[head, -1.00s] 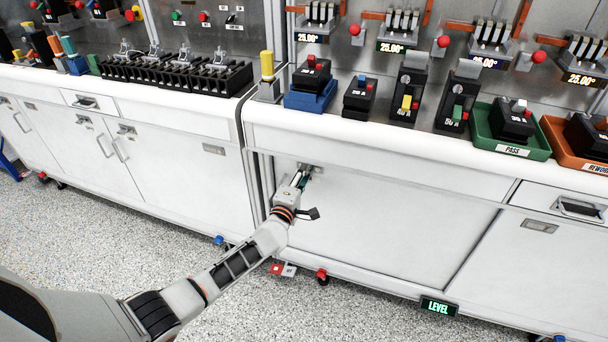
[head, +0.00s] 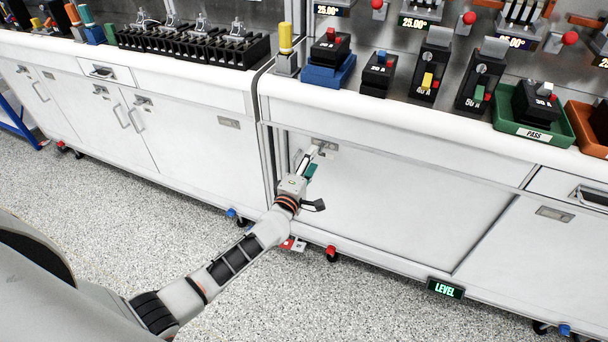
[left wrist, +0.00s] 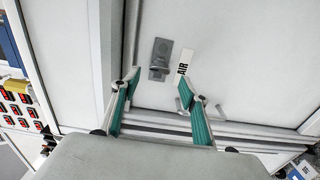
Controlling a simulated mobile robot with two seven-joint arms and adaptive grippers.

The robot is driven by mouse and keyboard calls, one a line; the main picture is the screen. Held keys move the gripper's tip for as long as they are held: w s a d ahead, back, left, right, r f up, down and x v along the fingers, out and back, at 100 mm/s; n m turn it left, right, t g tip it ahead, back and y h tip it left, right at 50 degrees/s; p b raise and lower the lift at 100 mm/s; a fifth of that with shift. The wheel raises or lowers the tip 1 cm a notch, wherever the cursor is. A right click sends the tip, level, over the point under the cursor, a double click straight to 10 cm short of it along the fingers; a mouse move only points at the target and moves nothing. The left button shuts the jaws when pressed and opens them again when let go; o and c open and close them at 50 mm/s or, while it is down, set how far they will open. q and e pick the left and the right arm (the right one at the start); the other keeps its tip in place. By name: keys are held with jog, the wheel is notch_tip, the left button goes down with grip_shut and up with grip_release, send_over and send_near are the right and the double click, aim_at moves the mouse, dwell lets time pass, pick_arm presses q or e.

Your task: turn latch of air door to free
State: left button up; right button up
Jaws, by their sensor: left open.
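The air door (head: 410,215) is a wide white panel in the lower front of the right bench. Its latch (left wrist: 160,58) is a small grey plate with a knob, beside a white "AIR" label (left wrist: 185,62) in the left wrist view. In the head view the latch (head: 326,148) is at the door's upper left, partly covered by my gripper. My left gripper (left wrist: 160,82) is open and empty, with its green-padded fingers on either side below the latch. In the head view my left gripper (head: 309,163) is close to the door. Contact cannot be told. My right gripper is out of view.
Above the door, the bench top carries a blue tray (head: 328,74), several breakers and a green "PASS" tray (head: 537,128). A left cabinet (head: 180,130) adjoins the door's left side. Red and blue casters and a "LEVEL" sign (head: 445,288) are low down.

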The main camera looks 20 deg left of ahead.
pick_arm(q)
jog(key=s, duration=0.6)
jog(key=shift+s, duration=0.35)
jog(key=shift+a, duration=0.1)
jog(key=s+d+f+m+g+h+p, duration=0.1)
jog(key=s+d+f+m+g+h, duration=0.15)
jog(key=s+m, duration=0.45)
jog(key=s+d+f+m+g+h+p, duration=0.1)
jog(key=s+d+f+m+h+p, duration=0.2)
jog(key=s+m, duration=0.45)
jog(key=s+a+f+m+g+y, duration=0.1)
jog(key=s+f+m+g, duration=0.1)
jog(key=s, duration=0.6)
jog(key=s+a+f+m+g+y, duration=0.1)
jog(key=s+f+m+g+y, duration=0.1)
jog(key=s+m, duration=0.3)
jog(key=s, duration=0.4)
jog(key=shift+a+f, duration=0.25)
jog(key=shift+f, duration=0.15)
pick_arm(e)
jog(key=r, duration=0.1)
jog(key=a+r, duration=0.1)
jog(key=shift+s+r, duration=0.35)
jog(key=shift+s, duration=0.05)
pick_arm(q)
jog(key=shift+y, duration=0.25)
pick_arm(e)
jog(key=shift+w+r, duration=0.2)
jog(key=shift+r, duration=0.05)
